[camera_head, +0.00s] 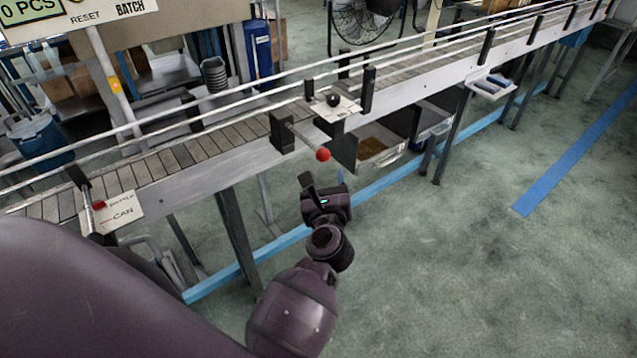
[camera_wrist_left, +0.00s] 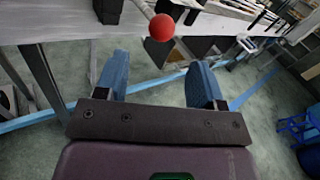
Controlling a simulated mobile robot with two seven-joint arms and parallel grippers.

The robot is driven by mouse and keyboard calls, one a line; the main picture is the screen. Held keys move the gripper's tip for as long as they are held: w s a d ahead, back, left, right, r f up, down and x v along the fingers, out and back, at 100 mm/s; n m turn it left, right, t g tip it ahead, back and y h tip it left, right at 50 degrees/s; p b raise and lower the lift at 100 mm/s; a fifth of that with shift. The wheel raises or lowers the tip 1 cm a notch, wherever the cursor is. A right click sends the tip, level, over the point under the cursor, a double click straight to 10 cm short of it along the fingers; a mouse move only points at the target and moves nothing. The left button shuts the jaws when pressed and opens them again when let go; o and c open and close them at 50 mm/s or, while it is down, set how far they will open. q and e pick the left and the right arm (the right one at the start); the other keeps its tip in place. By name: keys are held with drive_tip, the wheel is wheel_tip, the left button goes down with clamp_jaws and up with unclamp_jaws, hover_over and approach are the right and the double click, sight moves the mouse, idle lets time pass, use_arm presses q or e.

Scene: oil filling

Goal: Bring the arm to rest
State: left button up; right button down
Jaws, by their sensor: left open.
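My left gripper (camera_head: 322,183) is open and empty in the head view, with its arm reaching up from the lower left. It is just below and apart from the red ball knob of a lever (camera_head: 323,154) on the conveyor's side. In the left wrist view the two blue finger pads (camera_wrist_left: 158,80) stand apart with nothing between them. The red knob (camera_wrist_left: 162,27) shows ahead of them, above the gap. My right gripper is in neither view.
The conveyor (camera_head: 180,160) runs from lower left to upper right. A bin with brown contents (camera_head: 375,150) hangs under it. A CAN switch plate (camera_head: 118,211) is at the left. Conveyor legs (camera_head: 235,240) stand nearby. Open green floor (camera_head: 460,270) lies to the right.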

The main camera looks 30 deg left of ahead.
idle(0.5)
use_arm(q)
drive_tip(key=d+r+m+t+h, duration=0.2)
drive_tip(key=d+m+t+h, duration=0.15)
drive_tip(key=m, duration=0.85)
drive_tip(key=d+r+m+t+h, duration=0.2)
drive_tip(key=m+h, duration=0.2)
drive_tip(key=m, duration=0.8)
drive_tip(key=s+a+f+m+g+h, duration=0.1)
drive_tip(key=s+a+f+m+g, duration=0.2)
drive_tip(key=s+f+m, duration=0.7)
drive_tip(key=s+a+f+m+g+h, duration=0.1)
drive_tip(key=s+a+f+m+g, duration=0.3)
drive_tip(key=s+f+m, duration=0.6)
wheel_tip(320, 180, down, 2)
drive_tip(key=shift+s+f+m+g, duration=0.15)
drive_tip(key=shift+m+g, duration=0.75)
drive_tip(key=shift+g, duration=0.05)
